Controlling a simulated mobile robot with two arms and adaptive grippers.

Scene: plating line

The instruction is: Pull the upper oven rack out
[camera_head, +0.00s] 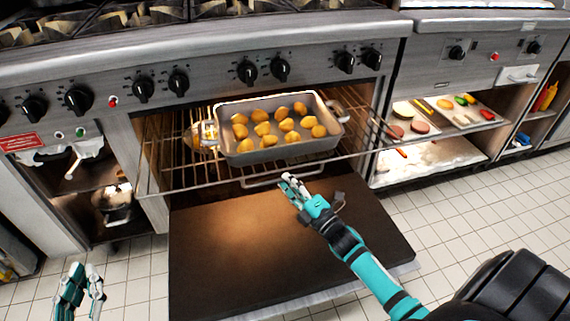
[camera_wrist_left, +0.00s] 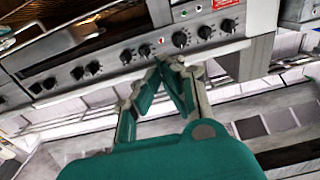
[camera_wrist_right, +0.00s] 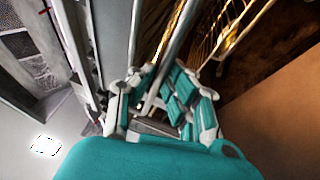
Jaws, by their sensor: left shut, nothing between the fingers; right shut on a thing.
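The upper oven rack (camera_head: 165,180) is a wire shelf that stands partly out of the open oven, above the lowered door. It carries a grey roasting pan (camera_head: 290,152) with several golden potato pieces. Its wires also show in the right wrist view (camera_wrist_right: 231,28). My right gripper (camera_head: 287,183) is at the middle of the rack's front, shut on the front handle bar (camera_head: 262,181); the fingers hide part of that bar. My left gripper (camera_head: 84,275) is shut and empty, low at the left, away from the rack. Its closed fingers show in the left wrist view (camera_wrist_left: 172,66).
The oven door (camera_head: 270,250) lies open below the rack. A row of black knobs (camera_head: 178,82) runs above the opening. A pot (camera_head: 113,204) stands on a left shelf. Food trays (camera_head: 465,112) fill the right shelf. The tiled floor (camera_head: 480,200) is clear at the right.

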